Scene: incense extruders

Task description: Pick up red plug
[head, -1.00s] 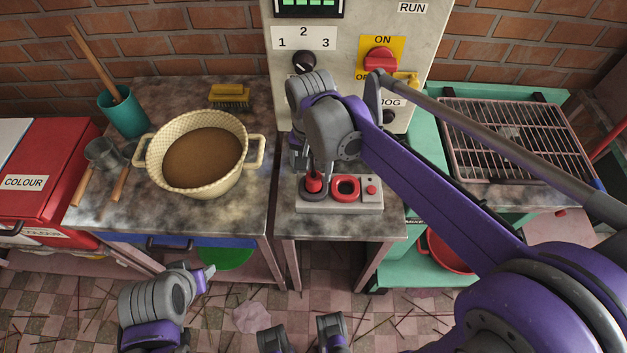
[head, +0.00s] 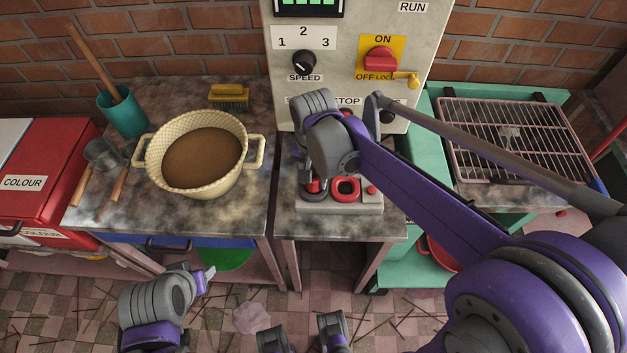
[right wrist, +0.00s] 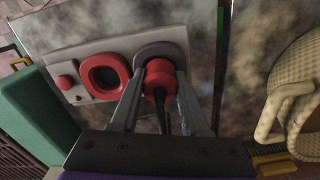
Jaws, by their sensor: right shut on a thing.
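The red plug (right wrist: 158,76) shows in the right wrist view between the two fingers of my right gripper (right wrist: 160,92), which is shut on it. A dark cable runs back from the plug between the fingers. The plug is at the grey socket ring of the grey socket box (right wrist: 98,50); whether it is still seated cannot be told. In the head view the plug (head: 312,184) is mostly hidden by my right wrist, above the left end of the socket box (head: 340,208). My left gripper (head: 206,276) is low at the left, away from the table; its jaw gap is unclear.
A red-rimmed socket (head: 346,188) and a red button (head: 371,190) are on the box. The control panel (head: 345,85) rises behind. A cream basin (head: 152,168) of brown paste stands left, and a wire rack (head: 515,140) lies right. The table front is clear.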

